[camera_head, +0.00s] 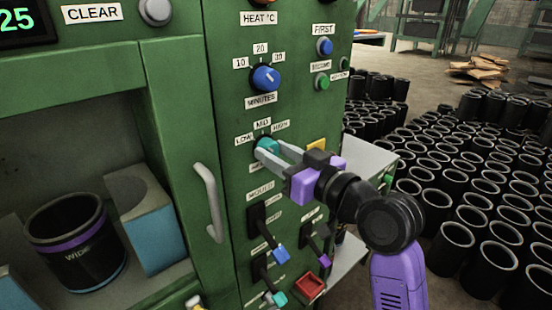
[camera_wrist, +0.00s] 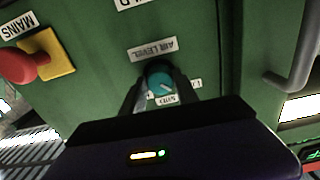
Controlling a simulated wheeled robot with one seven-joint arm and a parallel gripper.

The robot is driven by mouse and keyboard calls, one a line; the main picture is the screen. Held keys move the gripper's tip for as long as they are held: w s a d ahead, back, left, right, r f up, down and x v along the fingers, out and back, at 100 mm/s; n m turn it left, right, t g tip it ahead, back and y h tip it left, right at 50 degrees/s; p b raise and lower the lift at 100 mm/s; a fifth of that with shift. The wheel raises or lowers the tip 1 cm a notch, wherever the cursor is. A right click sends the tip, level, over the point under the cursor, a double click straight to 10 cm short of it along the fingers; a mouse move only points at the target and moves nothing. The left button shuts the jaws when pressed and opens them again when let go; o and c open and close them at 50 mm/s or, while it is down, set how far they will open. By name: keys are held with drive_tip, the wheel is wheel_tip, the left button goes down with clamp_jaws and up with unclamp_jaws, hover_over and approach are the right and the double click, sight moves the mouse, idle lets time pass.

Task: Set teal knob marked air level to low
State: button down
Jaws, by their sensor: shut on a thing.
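The teal knob (camera_head: 268,145) is on the green panel, below the small LOW, MID and HIGH labels (camera_head: 262,128). My gripper (camera_head: 263,149) is shut on it, with one finger on each side. In the wrist view the knob (camera_wrist: 160,77) sits between my fingertips (camera_wrist: 160,84), and the panel appears upside down. The AIR LEVEL label (camera_wrist: 153,48) shows above it there. A short white pointer line on the knob slants toward the lower right, on the side of the LOW label (camera_wrist: 195,84). I cannot tell its exact setting, and the HIGH label is mostly hidden in the wrist view.
A blue minutes knob (camera_head: 265,78) is above. Lever switches (camera_head: 264,232) and a red square button (camera_head: 309,286) are below. A door handle (camera_head: 209,202) is at left. Black sleeves (camera_head: 450,190) stand at right.

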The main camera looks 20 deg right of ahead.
drive_tip(key=shift+n, duration=0.3)
drive_tip(key=c, duration=0.9)
unclamp_jaws()
drive_tip(key=b+v, duration=0.1)
drive_tip(key=v, duration=0.6)
drive_tip(key=shift+s+d, duration=0.1)
drive_tip(key=shift+s, duration=0.25)
